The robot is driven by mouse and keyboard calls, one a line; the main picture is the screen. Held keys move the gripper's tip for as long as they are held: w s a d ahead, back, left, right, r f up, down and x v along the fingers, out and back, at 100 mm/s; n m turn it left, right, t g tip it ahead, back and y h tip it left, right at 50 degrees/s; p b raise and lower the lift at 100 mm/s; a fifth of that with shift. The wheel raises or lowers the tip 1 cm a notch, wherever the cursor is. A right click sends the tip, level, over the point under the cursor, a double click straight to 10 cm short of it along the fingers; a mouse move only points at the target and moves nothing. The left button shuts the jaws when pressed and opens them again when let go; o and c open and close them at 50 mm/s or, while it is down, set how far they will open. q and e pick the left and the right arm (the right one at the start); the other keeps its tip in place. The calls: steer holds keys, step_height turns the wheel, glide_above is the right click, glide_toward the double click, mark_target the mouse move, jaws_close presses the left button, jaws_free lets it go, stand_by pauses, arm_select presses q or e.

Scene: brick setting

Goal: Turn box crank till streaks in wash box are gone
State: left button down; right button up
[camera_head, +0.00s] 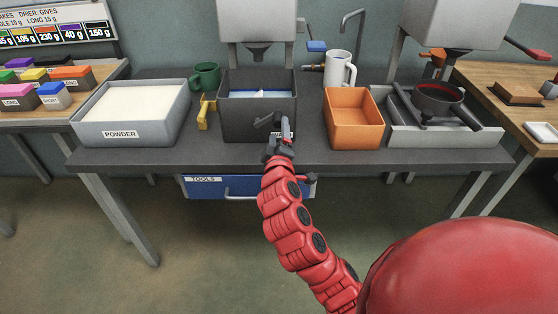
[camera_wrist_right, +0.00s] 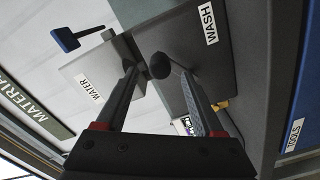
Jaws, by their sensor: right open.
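The dark grey wash box (camera_head: 232,118) stands on the bench in front of me, its label partly covered by my gripper in the head view. Whitish-blue streaks (camera_head: 262,94) show inside its top. In the right wrist view the wash box (camera_wrist_right: 185,45) shows its WASH label. A dark round crank knob (camera_wrist_right: 160,65) shows between the two fingertips of my right gripper (camera_wrist_right: 158,76). The fingers are apart; I cannot tell whether either touches the knob. In the head view my right gripper (camera_head: 281,137) is at the box's front face. My left gripper is not in view.
A white powder tray (camera_head: 120,132) and green mug (camera_head: 206,76) stand left of the box. A yellow object (camera_head: 206,112) is beside it. An orange bin (camera_head: 354,120) and white jug (camera_head: 338,70) stand right. A blue tools drawer (camera_head: 232,188) is below the bench top.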

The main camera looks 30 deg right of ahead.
steer(key=p+v, duration=0.9)
steer(key=v, duration=0.3)
steer(key=shift+f, duration=0.1)
stand_by(0.5)
